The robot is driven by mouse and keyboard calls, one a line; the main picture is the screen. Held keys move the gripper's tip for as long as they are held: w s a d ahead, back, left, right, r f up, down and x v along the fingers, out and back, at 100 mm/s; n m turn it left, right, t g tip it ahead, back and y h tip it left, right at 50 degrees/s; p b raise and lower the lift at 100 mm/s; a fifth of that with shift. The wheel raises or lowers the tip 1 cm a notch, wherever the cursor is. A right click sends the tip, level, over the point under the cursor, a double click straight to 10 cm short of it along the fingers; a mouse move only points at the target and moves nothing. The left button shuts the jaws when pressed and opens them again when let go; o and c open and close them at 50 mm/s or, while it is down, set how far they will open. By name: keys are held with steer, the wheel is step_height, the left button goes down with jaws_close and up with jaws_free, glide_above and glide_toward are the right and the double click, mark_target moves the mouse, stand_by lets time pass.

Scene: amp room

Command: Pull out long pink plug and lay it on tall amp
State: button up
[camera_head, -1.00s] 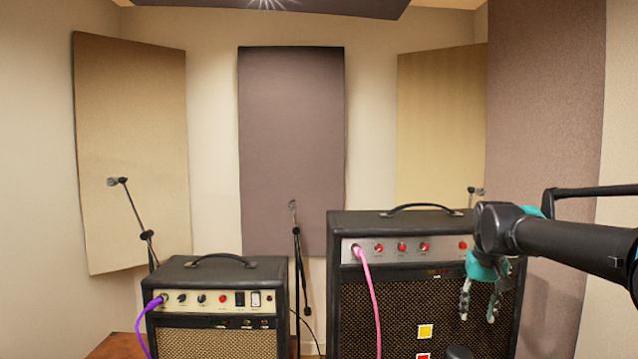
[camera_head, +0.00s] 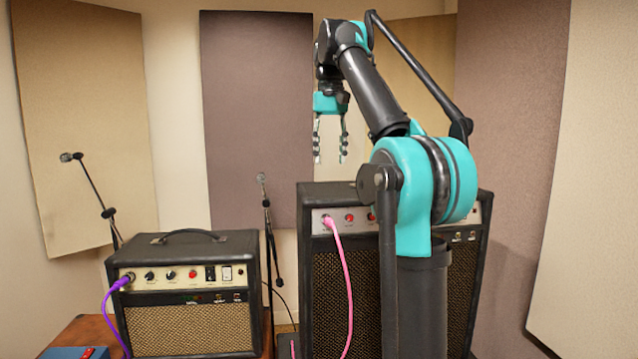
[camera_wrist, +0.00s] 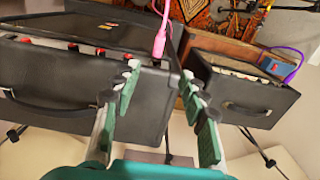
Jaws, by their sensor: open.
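The pink plug (camera_head: 327,221) sits in the left end of the tall amp's control panel, and its pink cable hangs down the front. The tall amp (camera_head: 330,270) is black with a dark grille and is partly hidden by my arm. My gripper (camera_head: 330,160) is open and empty, fingers pointing down, above the tall amp's left part in the head view. In the wrist view the pink plug (camera_wrist: 159,44) shows beyond the fingertips, apart from them, at the amp's front edge. My gripper (camera_wrist: 162,80) has its fingers spread there. The tall amp's top (camera_wrist: 145,95) lies below.
A smaller amp (camera_head: 185,295) with a purple plug (camera_head: 122,283) stands to the left on a wooden surface. A blue box (camera_head: 80,353) lies at the lower left. Microphone stands (camera_head: 268,240) rise behind the amps. Open air surrounds my gripper.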

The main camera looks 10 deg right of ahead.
mark_target(330, 219)
step_height(330, 219, down, 17)
steer(key=shift+r, duration=0.1)
stand_by(0.5)
steer(key=shift+c, duration=0.5)
jaws_close()
